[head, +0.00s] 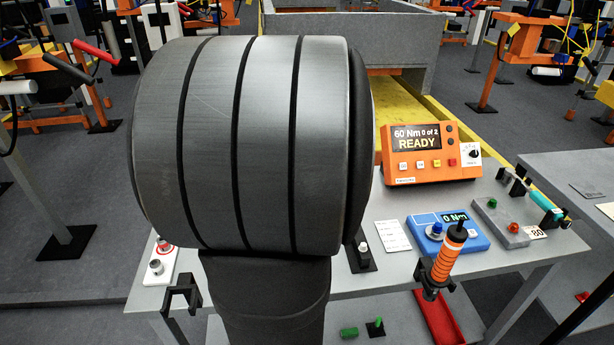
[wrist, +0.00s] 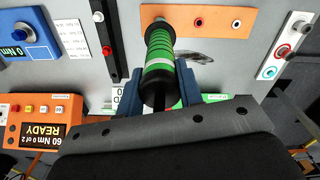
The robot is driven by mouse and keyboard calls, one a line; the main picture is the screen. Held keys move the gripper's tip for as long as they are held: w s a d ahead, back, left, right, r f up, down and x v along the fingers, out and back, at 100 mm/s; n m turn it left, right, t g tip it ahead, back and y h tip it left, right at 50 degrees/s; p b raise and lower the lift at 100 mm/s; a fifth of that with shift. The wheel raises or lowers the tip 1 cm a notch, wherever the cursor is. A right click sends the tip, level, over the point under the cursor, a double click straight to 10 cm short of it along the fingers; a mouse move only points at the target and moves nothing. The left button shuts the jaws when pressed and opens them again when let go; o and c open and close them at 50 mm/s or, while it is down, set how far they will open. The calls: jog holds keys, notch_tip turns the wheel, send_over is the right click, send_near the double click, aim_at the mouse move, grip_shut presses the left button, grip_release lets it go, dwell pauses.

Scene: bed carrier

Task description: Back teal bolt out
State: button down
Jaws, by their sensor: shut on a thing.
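My gripper (wrist: 160,88) has two blue fingers in the wrist view, shut on a green-and-black striped tool (wrist: 159,52). The tool's black end is near the camera and its other end points away, toward the bench top. In the head view my own arm's large grey link hides the gripper and the tool.
An orange controller (head: 428,153) reads "60 Nm 0 of 2 READY". A blue tester (head: 478,232) reads 0 Nm. An orange-handled tool (head: 447,252) stands in a black holder. A teal-handled tool (head: 541,202) lies at the right. A white plate (wrist: 290,37) carries buttons.

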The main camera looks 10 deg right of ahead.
jog(key=shift+f, duration=0.4)
dwell(0.4)
jog(key=shift+r, duration=1.85)
dwell(2.8)
jog(key=shift+r, duration=3.45)
jog(key=shift+a, duration=0.1)
